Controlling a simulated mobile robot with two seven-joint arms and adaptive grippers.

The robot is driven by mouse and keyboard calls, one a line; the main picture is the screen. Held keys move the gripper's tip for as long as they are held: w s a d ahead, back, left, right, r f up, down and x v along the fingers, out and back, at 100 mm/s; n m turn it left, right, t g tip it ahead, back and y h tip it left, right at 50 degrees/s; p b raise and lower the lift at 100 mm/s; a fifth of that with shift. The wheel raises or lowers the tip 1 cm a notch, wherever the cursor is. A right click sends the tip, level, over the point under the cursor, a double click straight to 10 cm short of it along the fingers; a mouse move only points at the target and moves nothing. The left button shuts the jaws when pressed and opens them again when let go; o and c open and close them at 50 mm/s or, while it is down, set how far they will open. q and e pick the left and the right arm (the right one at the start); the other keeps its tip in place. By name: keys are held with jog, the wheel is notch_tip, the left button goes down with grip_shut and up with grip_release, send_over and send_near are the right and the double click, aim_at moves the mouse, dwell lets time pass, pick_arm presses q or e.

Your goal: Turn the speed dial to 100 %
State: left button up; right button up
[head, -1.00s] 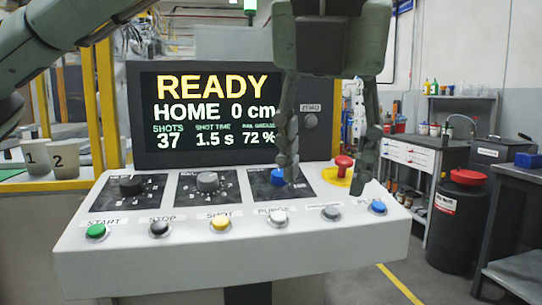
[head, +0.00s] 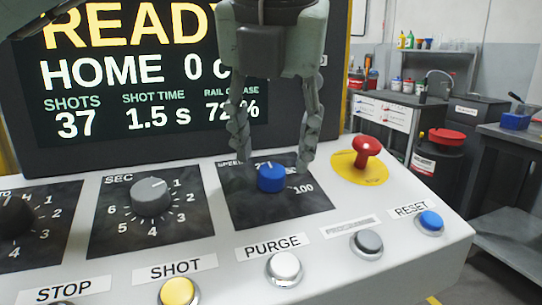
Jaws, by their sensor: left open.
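The speed dial has a blue knob (head: 271,179) on a dark plate (head: 300,208). The plate is marked "SPEED" at its upper left and "100" at its right. A light pointer mark shows at the top of the knob, pointing up and away from the 100. My left gripper (head: 273,165) is open and points down. Its fingers are on the left and right of the blue knob, with a gap on each side. The fingers hide part of the scale, so I cannot read the other marks. My right gripper is not in view.
A grey seconds dial (head: 151,195) is to the left. A red stop button (head: 367,148) on a yellow disc stands close by the right finger. Several buttons line the front edge, including white PURGE (head: 284,267) and blue RESET (head: 430,222). The screen (head: 120,85) rises behind.

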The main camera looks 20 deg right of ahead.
aim_at(272, 169)
pick_arm(q)
jog(key=shift+x, duration=1.15)
jog(key=shift+w+f, duration=0.15)
jog(key=shift+f, duration=0.2)
jog(key=c, duration=1.1)
jog(key=shift+c, duration=0.2)
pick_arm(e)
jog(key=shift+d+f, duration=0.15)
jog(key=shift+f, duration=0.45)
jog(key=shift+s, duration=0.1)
